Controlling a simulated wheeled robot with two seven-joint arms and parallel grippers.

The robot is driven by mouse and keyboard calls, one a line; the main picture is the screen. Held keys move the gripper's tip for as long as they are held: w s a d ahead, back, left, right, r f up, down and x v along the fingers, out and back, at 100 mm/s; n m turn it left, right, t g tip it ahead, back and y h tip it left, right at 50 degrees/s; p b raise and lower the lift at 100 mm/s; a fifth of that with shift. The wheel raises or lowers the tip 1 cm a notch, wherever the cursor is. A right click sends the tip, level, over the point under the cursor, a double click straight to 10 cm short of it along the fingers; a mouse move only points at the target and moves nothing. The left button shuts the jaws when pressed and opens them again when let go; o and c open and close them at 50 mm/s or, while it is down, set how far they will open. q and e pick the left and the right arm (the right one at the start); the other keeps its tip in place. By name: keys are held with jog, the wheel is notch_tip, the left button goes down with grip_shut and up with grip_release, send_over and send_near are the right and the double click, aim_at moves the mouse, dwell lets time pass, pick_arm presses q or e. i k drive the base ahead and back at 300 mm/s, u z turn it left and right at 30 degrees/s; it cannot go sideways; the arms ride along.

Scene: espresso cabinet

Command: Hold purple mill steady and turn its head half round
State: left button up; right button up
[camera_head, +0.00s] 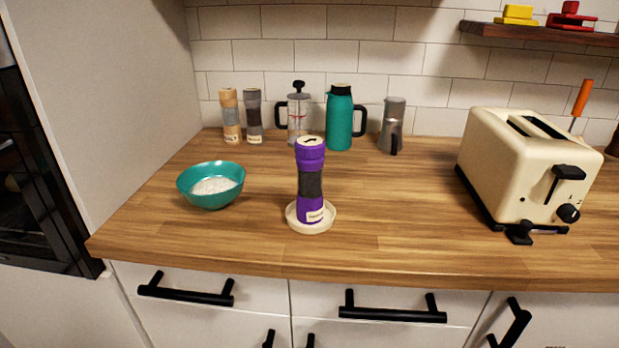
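The purple mill (311,182) stands upright on a small cream saucer (330,217) near the front middle of the wooden counter. Its body is purple at the foot with a dark grey band in the middle and a small label low on the front. Its purple head (310,152) has a pale top with a dark mark on it. Nothing touches the mill apart from the saucer. Neither of my grippers shows in the head view.
A teal bowl of white powder (211,172) stands left of the mill. A cream toaster (510,165) stands at the right. Two other mills, a French press (299,115), a teal jug (340,118) and a moka pot (393,125) line the back. Counter around the saucer is clear.

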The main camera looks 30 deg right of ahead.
aim_at(310, 147)
jog(key=z, duration=2.4)
jog(key=k, duration=0.4)
jog(key=u, duration=1.3)
